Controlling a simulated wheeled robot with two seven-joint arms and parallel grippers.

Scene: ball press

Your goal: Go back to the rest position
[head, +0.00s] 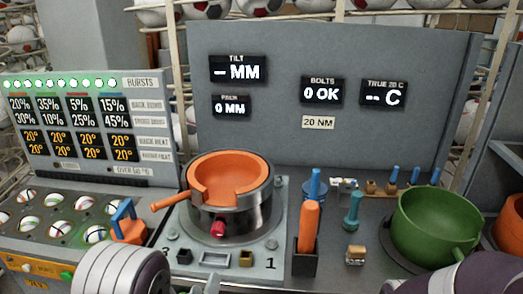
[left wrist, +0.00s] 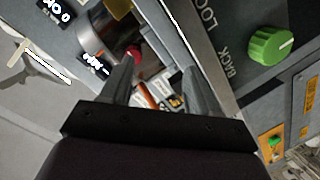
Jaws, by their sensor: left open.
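My left gripper (left wrist: 160,62) shows in the left wrist view with its two dark fingers apart and nothing held between them. Beyond its fingers are parts of the bench and a small red knob, seen tilted. In the head view a rounded grey and dark part of my left arm (head: 122,270) is at the lower left, in front of the bench; the fingers are not clear there. A dark rounded part of my right arm (head: 470,275) is at the lower right edge. My right gripper's fingers are out of view.
An orange-lined round press (head: 228,190) stands mid-bench. A panel of ball-like pads (head: 60,218) is at left, a green bowl (head: 435,225) at right. An orange-handled tool (head: 308,228) stands in a dark holder. A green knob (left wrist: 271,46) is near my left gripper.

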